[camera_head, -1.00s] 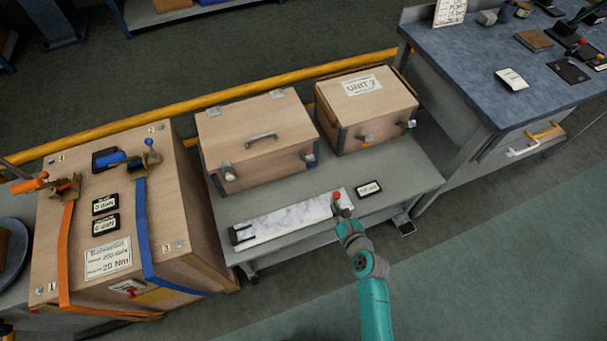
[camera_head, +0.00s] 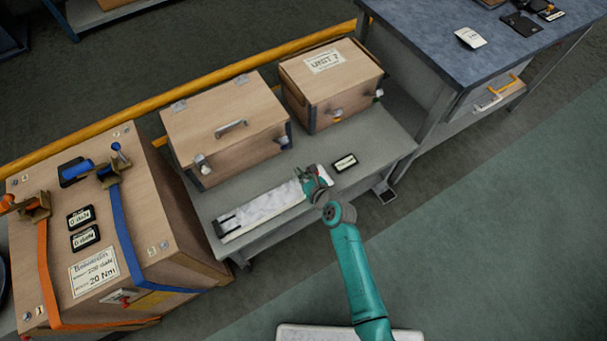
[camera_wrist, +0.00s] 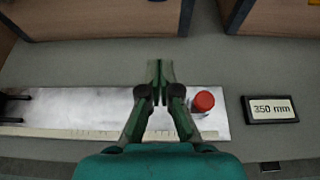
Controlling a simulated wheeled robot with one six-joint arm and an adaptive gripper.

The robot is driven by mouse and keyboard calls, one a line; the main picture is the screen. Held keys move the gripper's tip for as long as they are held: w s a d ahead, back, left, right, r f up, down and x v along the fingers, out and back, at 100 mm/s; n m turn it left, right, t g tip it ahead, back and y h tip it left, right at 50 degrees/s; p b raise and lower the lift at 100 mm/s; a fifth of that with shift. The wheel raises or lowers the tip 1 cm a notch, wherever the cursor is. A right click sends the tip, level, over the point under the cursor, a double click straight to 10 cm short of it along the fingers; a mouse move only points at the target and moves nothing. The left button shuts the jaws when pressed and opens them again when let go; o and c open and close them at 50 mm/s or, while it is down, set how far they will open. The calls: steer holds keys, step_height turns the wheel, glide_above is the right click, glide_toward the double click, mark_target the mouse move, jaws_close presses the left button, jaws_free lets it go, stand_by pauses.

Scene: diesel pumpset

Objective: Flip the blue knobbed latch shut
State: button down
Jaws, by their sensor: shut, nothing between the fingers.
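A blue ball knob (camera_head: 115,146) stands up on the blue strap's buckle on the left wooden crate; I cannot tell whether it is the named latch. The middle case has small front catches, one at its left corner (camera_head: 202,161) and one at its right (camera_head: 282,140). The right case has two more, a left one (camera_head: 337,116) and a right one (camera_head: 378,95). Their knob colours are too small to tell surely. My gripper (camera_head: 311,177) is shut and empty above the plate's right end, apart from all these. Its closed fingers show in the wrist view (camera_wrist: 160,72).
The pale plate (camera_wrist: 75,105) lies on the low grey bench (camera_head: 370,148), with a red knob (camera_wrist: 203,101) at its right end beside a "350 mm" display (camera_wrist: 270,109). The blue-topped workbench (camera_head: 430,45) stands right. Open floor (camera_head: 480,220) lies in front.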

mark_target(281, 142)
steer(key=x, duration=0.5)
steer(key=shift+w+a, duration=0.1)
steer(key=shift+w, duration=0.05)
steer(key=shift+w+a+r, duration=0.4)
steer(key=shift+w+r, duration=0.15)
steer(key=shift+r, duration=0.2)
steer(key=shift+w+a+r, duration=0.4)
steer(key=shift+w+r, duration=0.15)
steer(key=shift+r, duration=0.15)
